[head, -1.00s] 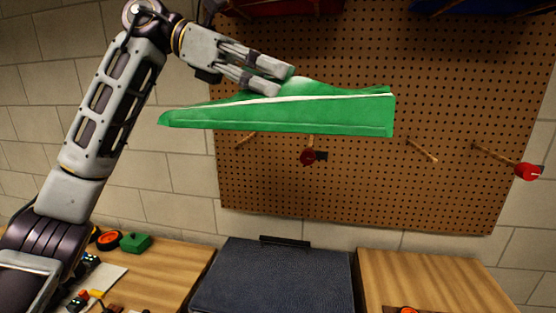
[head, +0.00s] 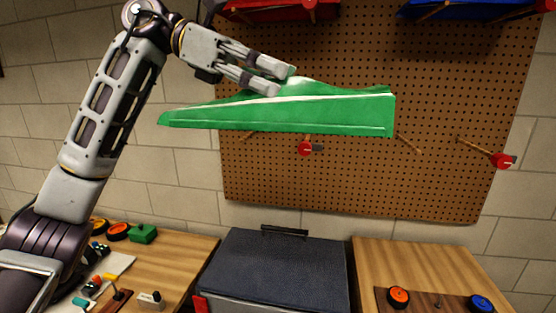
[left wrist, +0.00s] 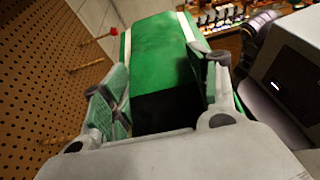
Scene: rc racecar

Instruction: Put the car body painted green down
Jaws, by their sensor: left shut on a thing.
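The car body painted green (head: 300,112) has a white stripe and hangs in the air in the head view, in front of the pegboard. My left gripper (head: 287,80) is shut on its upper side near the middle. In the left wrist view the green car body (left wrist: 160,55) lies between and beyond the fingers of the left gripper (left wrist: 165,95), with a dark opening in it. The fingers hide part of the body. My right gripper is in neither view.
Below stand a dark blue-grey lidded box (head: 275,265) and wooden tables left (head: 180,265) and right (head: 400,262). The left table holds wheels and small parts. A brown board (head: 440,303) with wheels lies on the right one.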

